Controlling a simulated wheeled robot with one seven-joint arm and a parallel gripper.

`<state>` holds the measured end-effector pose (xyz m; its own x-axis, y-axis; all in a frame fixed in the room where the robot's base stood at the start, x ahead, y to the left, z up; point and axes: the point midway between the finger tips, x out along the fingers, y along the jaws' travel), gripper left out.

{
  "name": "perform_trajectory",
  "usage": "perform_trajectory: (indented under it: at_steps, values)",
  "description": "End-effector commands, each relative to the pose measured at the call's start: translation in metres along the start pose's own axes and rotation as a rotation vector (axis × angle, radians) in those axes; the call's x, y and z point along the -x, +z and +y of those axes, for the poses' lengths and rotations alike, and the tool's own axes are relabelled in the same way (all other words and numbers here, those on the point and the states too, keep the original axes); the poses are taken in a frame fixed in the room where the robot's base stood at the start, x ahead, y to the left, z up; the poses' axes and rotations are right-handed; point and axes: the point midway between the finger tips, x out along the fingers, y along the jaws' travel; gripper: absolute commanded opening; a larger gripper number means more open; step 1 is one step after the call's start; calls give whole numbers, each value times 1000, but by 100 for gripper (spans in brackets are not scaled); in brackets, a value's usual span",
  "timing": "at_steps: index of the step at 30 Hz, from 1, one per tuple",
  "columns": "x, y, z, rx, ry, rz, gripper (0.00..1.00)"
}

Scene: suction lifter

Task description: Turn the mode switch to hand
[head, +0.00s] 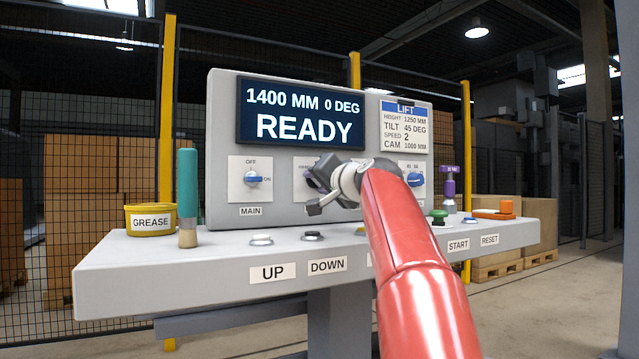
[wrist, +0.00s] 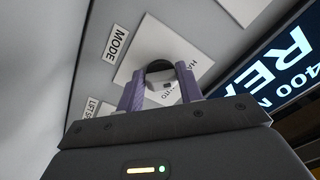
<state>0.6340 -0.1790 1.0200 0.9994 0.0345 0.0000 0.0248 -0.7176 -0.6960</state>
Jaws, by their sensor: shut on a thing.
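The mode switch (wrist: 158,67) is a dark round knob with a pale grey front, on a white plate (wrist: 143,40) beside the MODE label (wrist: 118,43) in the wrist view. My gripper (wrist: 160,88) has its purple fingers on either side of the knob and is shut on it. The fingers cover part of the plate's lettering, so I cannot read the knob's position. In the head view my gripper (head: 313,181) is at the panel front, and my arm hides the switch and most of its plate (head: 301,166).
The console (head: 228,110) has a screen (head: 300,115) reading READY, 1400 MM and 0 DEG. The MAIN switch (head: 251,179) is left of my gripper and another blue knob (head: 414,180) is right. A grease tub (head: 150,219), a teal-handled tool (head: 187,180) and several buttons occupy the shelf.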

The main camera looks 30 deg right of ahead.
Motion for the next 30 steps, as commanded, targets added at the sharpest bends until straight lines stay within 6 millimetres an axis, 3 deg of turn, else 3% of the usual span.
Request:
perform_trajectory:
  at_steps: [1,2,6,17,30]
  values:
    - [-1,1,1,0,2,-3,13]
    - [-1,1,1,0,2,-3,37]
    - [0,1,1,0,1,-2,56]
    - [6,0,1,-1,1,1,56]
    - [72,1,1,0,2,0,56]
